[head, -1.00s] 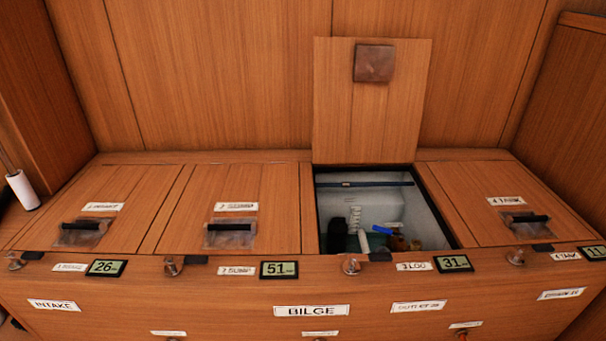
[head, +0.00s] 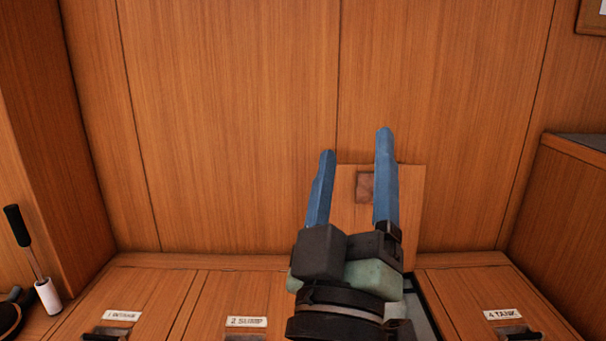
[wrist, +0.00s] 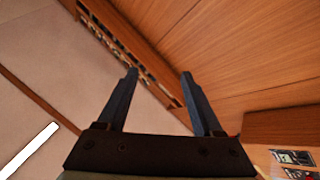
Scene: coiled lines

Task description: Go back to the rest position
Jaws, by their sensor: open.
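My gripper (head: 353,145) stands upright in the middle of the head view, its two blue fingers spread apart with nothing between them. It is in front of the raised lid (head: 409,205) of the third compartment and hides part of it. My gripper also shows in the wrist view (wrist: 159,75), open and empty, with pale ceiling and wood panelling beyond it. The opening of the third compartment (head: 424,312) is mostly hidden behind my wrist.
The shut lids labelled 1 (head: 138,290), 2 (head: 232,290) and 4 (head: 480,285) lie flat along the bench. A wood wall (head: 230,120) rises behind. A white roller (head: 48,297) with a black handle stands at the far left.

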